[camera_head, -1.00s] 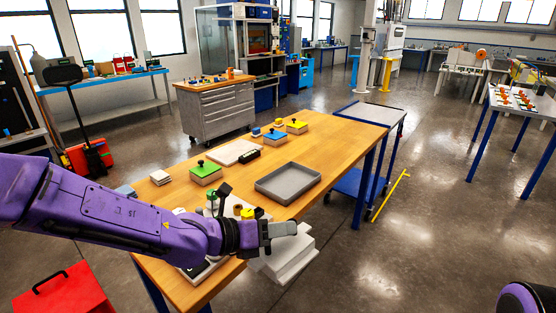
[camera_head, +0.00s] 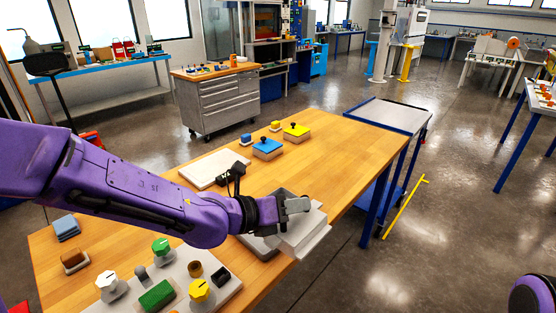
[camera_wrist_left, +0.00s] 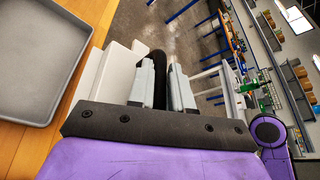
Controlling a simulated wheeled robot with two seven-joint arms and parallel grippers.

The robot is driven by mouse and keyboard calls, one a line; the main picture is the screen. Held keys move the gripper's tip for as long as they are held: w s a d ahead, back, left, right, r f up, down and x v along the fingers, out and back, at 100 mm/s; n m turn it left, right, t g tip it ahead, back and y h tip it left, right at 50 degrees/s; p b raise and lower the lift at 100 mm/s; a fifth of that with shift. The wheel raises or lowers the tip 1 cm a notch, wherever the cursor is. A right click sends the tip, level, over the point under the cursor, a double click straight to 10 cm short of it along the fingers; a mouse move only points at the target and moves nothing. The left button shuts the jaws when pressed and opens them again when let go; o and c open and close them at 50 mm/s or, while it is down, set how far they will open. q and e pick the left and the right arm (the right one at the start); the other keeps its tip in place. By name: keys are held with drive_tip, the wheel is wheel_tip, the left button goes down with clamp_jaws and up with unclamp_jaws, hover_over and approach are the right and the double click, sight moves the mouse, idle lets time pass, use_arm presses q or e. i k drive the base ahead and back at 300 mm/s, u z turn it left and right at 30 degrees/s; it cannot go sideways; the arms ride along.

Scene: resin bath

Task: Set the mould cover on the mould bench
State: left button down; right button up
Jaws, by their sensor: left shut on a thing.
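My left gripper (camera_head: 296,205) is shut on a pale grey, stepped block, which I take as the mould cover (camera_head: 304,235). It is held beside the front right edge of the wooden-topped bench (camera_head: 345,148), overlapping the grey tray in the picture. In the left wrist view, my left gripper's fingers (camera_wrist_left: 163,86) close around a black curved piece, seemingly the cover's handle (camera_wrist_left: 186,66). The pale cover (camera_wrist_left: 112,72) shows beside and beyond the fingers, with floor behind. My arm and the cover hide part of the tray. My right gripper is not in view.
The grey tray (camera_wrist_left: 42,55) lies on the bench beside the cover. A panel with coloured knobs (camera_head: 190,262) fills the near left. A white board (camera_head: 212,168) and blue-topped (camera_head: 267,148) and yellow-topped (camera_head: 296,132) blocks stand farther back. A trolley (camera_head: 392,116) adjoins the far right.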

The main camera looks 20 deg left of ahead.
sight(322, 180)
drive_tip(key=i, duration=0.85)
